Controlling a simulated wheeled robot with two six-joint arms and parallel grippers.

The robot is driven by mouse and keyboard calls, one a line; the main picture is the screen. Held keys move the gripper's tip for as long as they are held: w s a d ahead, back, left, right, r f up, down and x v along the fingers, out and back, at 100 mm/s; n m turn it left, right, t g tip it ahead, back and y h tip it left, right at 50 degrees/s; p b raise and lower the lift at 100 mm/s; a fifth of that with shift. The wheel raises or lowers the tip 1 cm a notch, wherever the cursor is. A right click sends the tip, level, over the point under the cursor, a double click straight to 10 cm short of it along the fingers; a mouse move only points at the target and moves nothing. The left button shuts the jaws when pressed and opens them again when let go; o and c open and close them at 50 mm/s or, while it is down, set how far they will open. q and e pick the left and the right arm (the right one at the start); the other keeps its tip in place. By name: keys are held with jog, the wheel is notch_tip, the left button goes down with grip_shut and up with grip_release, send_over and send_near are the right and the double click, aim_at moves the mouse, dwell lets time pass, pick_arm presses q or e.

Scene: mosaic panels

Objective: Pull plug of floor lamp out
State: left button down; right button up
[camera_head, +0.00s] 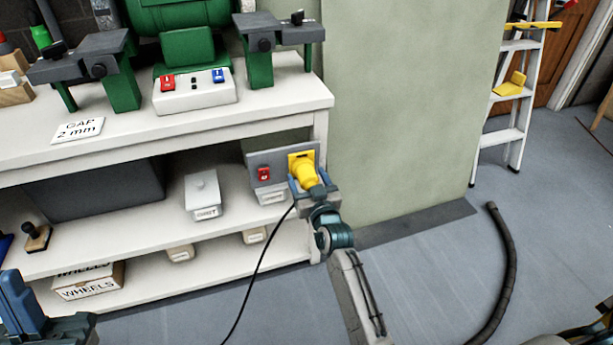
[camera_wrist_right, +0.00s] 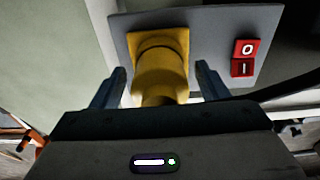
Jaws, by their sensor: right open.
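A yellow plug (camera_head: 305,172) sits in a yellow socket (camera_head: 299,158) on a grey panel (camera_head: 265,160) at the workbench's right end. A black cable (camera_head: 262,262) hangs down from near the plug to the floor. In the right wrist view the plug (camera_wrist_right: 160,78) is between the two fingers of my right gripper (camera_wrist_right: 160,74), which is open with gaps on both sides. My right gripper (camera_head: 308,186) partly hides the plug in the head view. My left gripper (camera_head: 22,300) is at the lower left, away from the plug; its fingertips are unclear. No floor lamp is seen.
A red switch (camera_wrist_right: 245,58) is on the panel beside the socket. A white box (camera_head: 202,194) stands on the shelf to the left. Above is the bench top (camera_head: 240,118) with a green machine (camera_head: 187,48). A black hose (camera_head: 505,260) lies on the open floor at right.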

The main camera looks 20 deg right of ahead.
dwell(0.9)
jog(key=c, duration=1.3)
jog(key=shift+s+f, duration=0.1)
jog(key=shift+s, duration=0.55)
jog(key=shift+s+d+f+b, duration=0.1)
jog(key=shift+s+b, duration=0.2)
jog(key=shift+s, duration=0.9)
jog(key=shift+s+f+b, duration=0.1)
jog(key=shift+s+b, duration=0.15)
jog(key=shift+s, duration=0.9)
jog(key=shift+r, duration=0.1)
jog(key=shift+s, duration=0.1)
jog(key=shift+s+f+b, duration=0.2)
jog(key=shift+s+b, duration=0.4)
jog(key=shift+s, duration=1.5)
